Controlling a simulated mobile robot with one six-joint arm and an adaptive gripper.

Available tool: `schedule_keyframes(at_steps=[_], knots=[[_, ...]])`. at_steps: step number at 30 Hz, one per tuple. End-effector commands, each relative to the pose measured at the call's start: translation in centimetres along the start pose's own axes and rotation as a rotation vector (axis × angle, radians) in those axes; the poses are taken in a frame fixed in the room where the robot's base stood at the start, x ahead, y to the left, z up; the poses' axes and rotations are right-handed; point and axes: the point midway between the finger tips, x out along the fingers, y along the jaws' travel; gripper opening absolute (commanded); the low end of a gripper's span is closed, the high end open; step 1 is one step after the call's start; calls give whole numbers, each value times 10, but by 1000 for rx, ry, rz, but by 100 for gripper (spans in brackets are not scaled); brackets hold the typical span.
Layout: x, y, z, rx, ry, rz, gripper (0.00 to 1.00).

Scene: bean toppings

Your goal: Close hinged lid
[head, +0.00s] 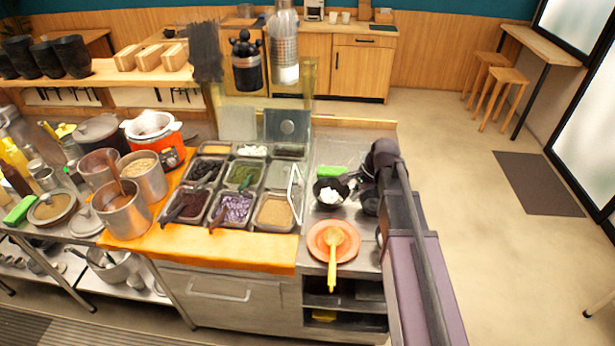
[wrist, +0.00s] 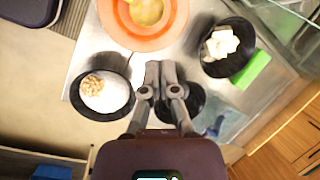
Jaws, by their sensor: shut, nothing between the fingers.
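Two upright panels stand at the back of the topping station: a pale one (head: 237,123) and a darker grey one (head: 288,125) with a round mark. They look like raised lids, but I cannot tell their hinges. A thin white loop (head: 297,190) stands at the right edge of the topping pans. My gripper (head: 354,184) is over the steel counter to the right of the pans, apart from the panels. In the wrist view my gripper (wrist: 160,78) has its fingers together, empty, above a black round dish (wrist: 182,104).
A black bowl of white cubes (head: 328,194), a green block (head: 333,171) and an orange plate with a yellow ladle (head: 333,240) are on the counter. A bowl with white food and nuts (wrist: 103,92) is left of my fingers. Topping pans (head: 235,208) stand left.

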Motion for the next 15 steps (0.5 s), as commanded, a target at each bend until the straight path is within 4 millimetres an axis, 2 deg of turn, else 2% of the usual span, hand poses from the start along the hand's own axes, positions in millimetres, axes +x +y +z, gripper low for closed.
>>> schedule_keyframes(at_steps=[1, 6, 10, 15], knots=[[-6, -20, -2, 69, -19, -14, 0], [-14, -66, -1, 321, -96, -52, 0], [-18, -93, 0, 481, -150, -66, 0], [-22, -113, 2, 612, -195, -71, 0]])
